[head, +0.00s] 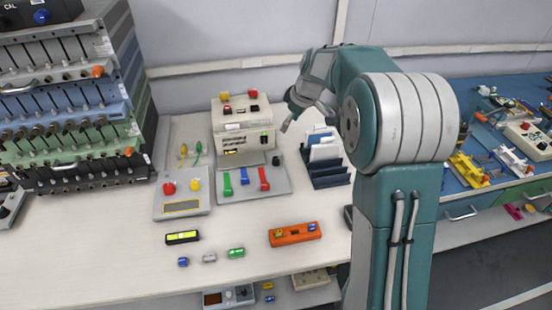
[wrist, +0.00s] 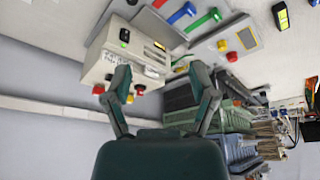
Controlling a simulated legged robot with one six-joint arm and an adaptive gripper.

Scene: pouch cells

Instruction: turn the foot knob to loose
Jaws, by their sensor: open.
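A light beige bench machine (head: 240,132) stands at the back of the table on a grey base plate (head: 250,192). It also shows, turned round, in the wrist view (wrist: 105,65). A small dark knob (head: 276,160) stands at the plate's back right, beside the machine's foot; it looks like the foot knob. Its setting is too small to read. My gripper (head: 308,108) is open and empty, up and to the right of the machine, apart from the knob. In the wrist view my gripper (wrist: 163,75) has its two fingers spread, with the machine beyond the left one.
Green, blue and red levers (head: 244,176) rise from the plate's front. A dark blue rack (head: 328,180) stands close on the right. A box with red and yellow buttons (head: 182,208) is on the left. An orange block (head: 295,234) lies in front. Stacked units (head: 70,110) fill the far left.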

